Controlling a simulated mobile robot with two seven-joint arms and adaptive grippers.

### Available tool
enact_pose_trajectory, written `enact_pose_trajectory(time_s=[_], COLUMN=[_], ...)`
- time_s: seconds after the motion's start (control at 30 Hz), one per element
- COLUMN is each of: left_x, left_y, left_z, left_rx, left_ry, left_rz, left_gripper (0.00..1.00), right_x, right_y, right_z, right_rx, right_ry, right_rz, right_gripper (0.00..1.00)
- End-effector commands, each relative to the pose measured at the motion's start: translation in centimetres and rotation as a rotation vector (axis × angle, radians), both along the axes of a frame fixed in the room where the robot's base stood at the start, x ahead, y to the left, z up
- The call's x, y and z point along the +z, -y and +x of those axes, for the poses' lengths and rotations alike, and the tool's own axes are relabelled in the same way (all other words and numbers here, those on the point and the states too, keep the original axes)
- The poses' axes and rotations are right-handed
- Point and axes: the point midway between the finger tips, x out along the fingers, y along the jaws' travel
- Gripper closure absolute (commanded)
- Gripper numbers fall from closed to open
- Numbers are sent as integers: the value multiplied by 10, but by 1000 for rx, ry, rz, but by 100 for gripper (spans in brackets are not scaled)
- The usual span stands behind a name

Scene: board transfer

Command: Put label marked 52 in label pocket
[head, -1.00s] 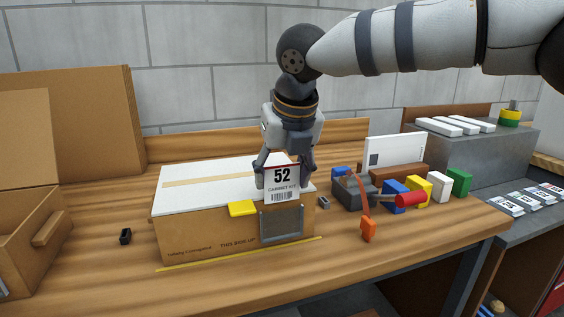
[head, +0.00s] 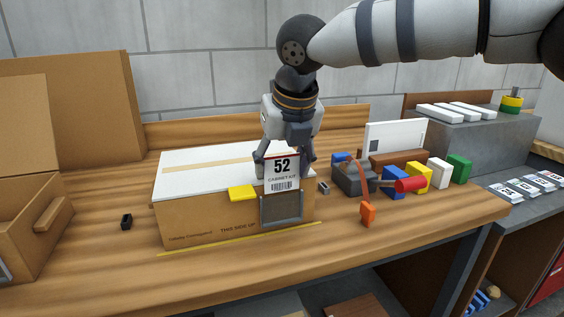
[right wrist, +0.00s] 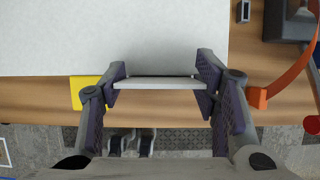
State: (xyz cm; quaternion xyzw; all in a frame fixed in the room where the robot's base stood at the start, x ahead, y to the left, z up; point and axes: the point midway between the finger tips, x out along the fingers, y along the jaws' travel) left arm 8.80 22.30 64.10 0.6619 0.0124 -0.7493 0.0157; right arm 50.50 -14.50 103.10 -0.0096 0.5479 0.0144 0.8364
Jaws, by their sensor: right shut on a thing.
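My right gripper (head: 284,158) is shut on the label marked 52 (head: 282,172), a white card with a red top edge and a barcode. In the head view the card hangs upright at the front edge of the box, its lower edge overlapping the top of the label pocket (head: 283,209). The pocket is a grey-framed holder on the front of the cardboard box (head: 205,222). In the right wrist view the label (right wrist: 160,83) shows edge-on between both fingers, and the pocket is hidden. I cannot tell whether the card is inside the pocket or in front of it. My left gripper is not in view.
A yellow note (head: 242,193) sits on the box edge, left of the pocket. A tape dispenser-like grey thing (head: 354,178) and coloured blocks stand to the right. More labels (head: 525,187) lie on the far-right shelf. A small black piece (head: 126,221) lies left of the box.

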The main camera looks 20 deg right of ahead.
Motion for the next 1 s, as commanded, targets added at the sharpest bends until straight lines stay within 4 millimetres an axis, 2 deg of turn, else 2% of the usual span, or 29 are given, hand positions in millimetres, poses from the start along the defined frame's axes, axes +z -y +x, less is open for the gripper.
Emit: enact_pose_trajectory(time_s=[0.53, 1.0], left_x=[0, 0], left_y=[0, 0], left_z=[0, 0], left_rx=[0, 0], left_ry=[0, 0], left_rz=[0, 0], left_gripper=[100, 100], right_x=[-8, 1], right_y=[0, 0], right_z=[0, -1], right_rx=[0, -1], right_ry=[0, 0], right_rz=[-1, -1], right_gripper=[55, 55])
